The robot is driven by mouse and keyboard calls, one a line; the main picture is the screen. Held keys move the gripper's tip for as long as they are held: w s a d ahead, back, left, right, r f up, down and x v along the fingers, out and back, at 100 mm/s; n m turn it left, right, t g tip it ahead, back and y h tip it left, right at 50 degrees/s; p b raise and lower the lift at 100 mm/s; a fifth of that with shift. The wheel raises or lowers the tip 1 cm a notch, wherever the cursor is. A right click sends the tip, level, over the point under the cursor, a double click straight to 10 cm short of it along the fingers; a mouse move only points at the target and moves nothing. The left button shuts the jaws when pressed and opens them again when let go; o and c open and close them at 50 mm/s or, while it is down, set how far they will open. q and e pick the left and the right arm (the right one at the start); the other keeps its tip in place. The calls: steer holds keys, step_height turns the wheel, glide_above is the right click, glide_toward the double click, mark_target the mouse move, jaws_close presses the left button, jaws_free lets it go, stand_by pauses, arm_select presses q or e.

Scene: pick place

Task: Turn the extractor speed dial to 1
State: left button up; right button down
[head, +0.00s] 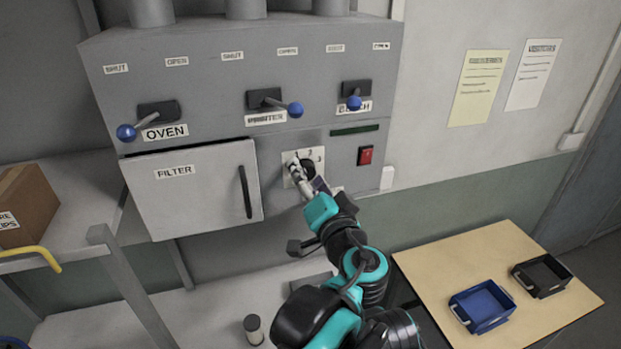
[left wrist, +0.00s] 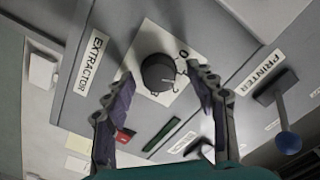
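The extractor speed dial is a round dark knob (left wrist: 158,72) on a pale plate with printed numbers (left wrist: 146,40) in the left wrist view. In the head view the plate (head: 289,182) is partly covered by my left gripper (head: 301,172), and the knob shows only in part. The label EXTRACTOR (left wrist: 90,66) is beside the plate. My left gripper (left wrist: 160,88) is open in the left wrist view, with one finger on either side of the knob and gaps visible between. The knob's pointer setting is too small to read. My right gripper is not in view.
Blue-knobbed levers (head: 295,110) stick out above the dial. A red switch (head: 365,155) is to its right, and the filter door (head: 195,190) to its left. A wooden table (head: 440,260) with a blue tray (head: 481,306) and a black tray (head: 541,276) is at lower right.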

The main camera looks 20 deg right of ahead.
mark_target(302, 124)
arm_select(q)
steer(key=shift+w, duration=0.1)
steer(key=shift+s+r, duration=0.2)
steer(key=shift+r, duration=0.05)
steer(key=r, duration=0.8)
steer(key=shift+w+a+r, duration=0.1)
steer(key=shift+w+r, duration=0.1)
steer(key=shift+r, duration=0.5)
